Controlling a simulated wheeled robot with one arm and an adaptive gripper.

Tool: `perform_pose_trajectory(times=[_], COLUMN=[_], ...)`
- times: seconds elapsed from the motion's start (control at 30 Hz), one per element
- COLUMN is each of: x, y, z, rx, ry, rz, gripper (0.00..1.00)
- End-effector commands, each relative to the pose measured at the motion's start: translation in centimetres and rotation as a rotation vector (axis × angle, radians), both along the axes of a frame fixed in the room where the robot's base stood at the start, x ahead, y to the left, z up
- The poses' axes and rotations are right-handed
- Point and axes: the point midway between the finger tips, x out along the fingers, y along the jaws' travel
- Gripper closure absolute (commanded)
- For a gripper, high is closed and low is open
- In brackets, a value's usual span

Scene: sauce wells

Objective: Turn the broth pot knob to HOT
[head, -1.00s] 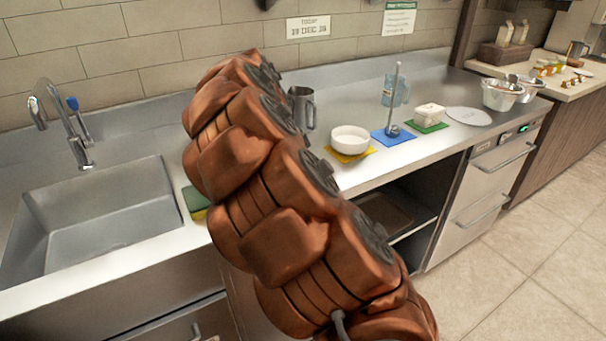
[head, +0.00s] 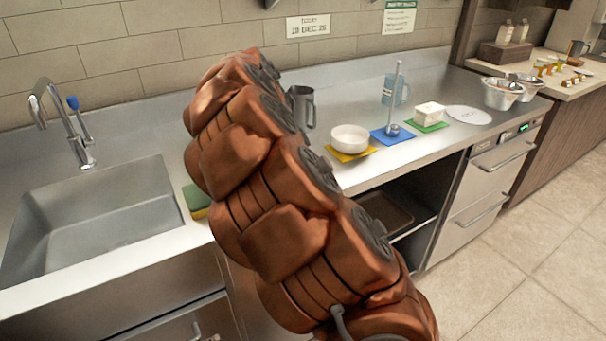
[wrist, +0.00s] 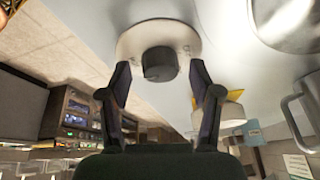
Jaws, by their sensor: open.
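In the wrist view a dark round knob (wrist: 159,64) sits on a pale rounded plate (wrist: 185,37) with small marks. I cannot read the marks or tell the knob's setting. My gripper (wrist: 160,70) is open, with one finger on each side of the knob. A gap shows between each fingertip and the knob, so I see no contact. In the head view my arm covers the knob and my gripper. I cannot make out the broth pot for certain; a round metal rim (wrist: 283,40) shows in the wrist view's upper right corner.
A metal mug (head: 301,104), a white bowl (head: 350,138) on a yellow mat and a ladle (head: 393,128) on a blue mat stand right of my arm. A sink (head: 95,215) is at left.

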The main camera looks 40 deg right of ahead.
Motion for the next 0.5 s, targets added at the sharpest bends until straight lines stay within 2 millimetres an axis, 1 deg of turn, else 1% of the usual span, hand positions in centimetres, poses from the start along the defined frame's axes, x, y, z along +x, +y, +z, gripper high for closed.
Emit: perform_pose_trajectory(times=[0.17,0.27,0.37,0.5], x=[0.0,0.1,0.3,0.4], y=[0.0,0.2,0.6,1.5], z=[0.1,0.5,1.6,3.7], rx=[0.000,-0.001,-0.001,-0.002], ry=[0.000,-0.002,-0.004,-0.005], rz=[0.001,0.002,0.004,0.004], gripper=[0.37,0.37,0.37,0.37])
